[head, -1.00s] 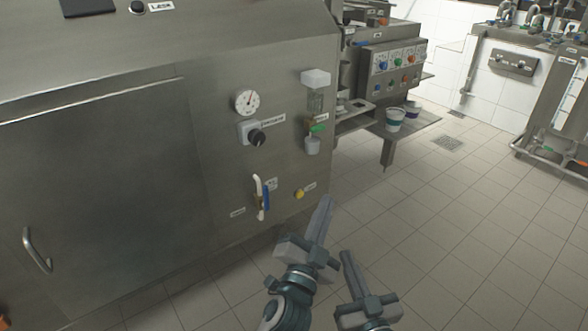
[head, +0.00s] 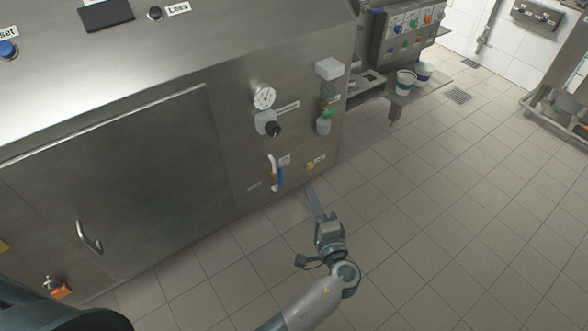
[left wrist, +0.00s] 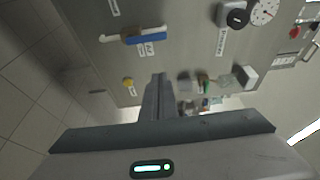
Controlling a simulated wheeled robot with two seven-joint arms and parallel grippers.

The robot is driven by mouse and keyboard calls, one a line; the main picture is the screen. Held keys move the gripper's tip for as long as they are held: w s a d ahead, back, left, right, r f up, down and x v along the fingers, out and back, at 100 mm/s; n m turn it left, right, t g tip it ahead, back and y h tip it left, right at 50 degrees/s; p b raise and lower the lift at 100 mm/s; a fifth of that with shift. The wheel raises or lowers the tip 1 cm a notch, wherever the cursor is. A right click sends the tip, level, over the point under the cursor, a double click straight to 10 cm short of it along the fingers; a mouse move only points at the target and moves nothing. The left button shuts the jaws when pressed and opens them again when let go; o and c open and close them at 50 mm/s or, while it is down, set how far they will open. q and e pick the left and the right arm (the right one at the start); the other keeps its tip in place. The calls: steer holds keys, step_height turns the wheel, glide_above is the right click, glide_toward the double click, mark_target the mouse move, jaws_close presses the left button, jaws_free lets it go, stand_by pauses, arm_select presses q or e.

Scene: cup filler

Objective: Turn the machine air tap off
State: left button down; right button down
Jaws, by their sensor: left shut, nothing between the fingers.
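A tap with a blue lever handle (head: 281,175) and a white curved pipe sits low on the steel machine front. The handle hangs upright, along the pipe. It also shows in the left wrist view (left wrist: 146,39), with labels beside it too small to read. My left gripper (head: 312,196) is shut and empty, to the right of the tap and a little lower in the head view. Its fingers show in the left wrist view (left wrist: 157,88), apart from the tap. My right gripper is not in view.
A yellow knob (head: 310,166) sits just right of the tap. Above are a black regulator knob (head: 272,129), a gauge (head: 264,97) and a filter with a green part (head: 328,113). A cabinet handle (head: 89,237) sticks out at left. The tiled floor (head: 450,230) at right is clear.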

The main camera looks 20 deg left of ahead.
mark_target(280, 177)
arm_select(q)
steer(key=shift+w, duration=0.1)
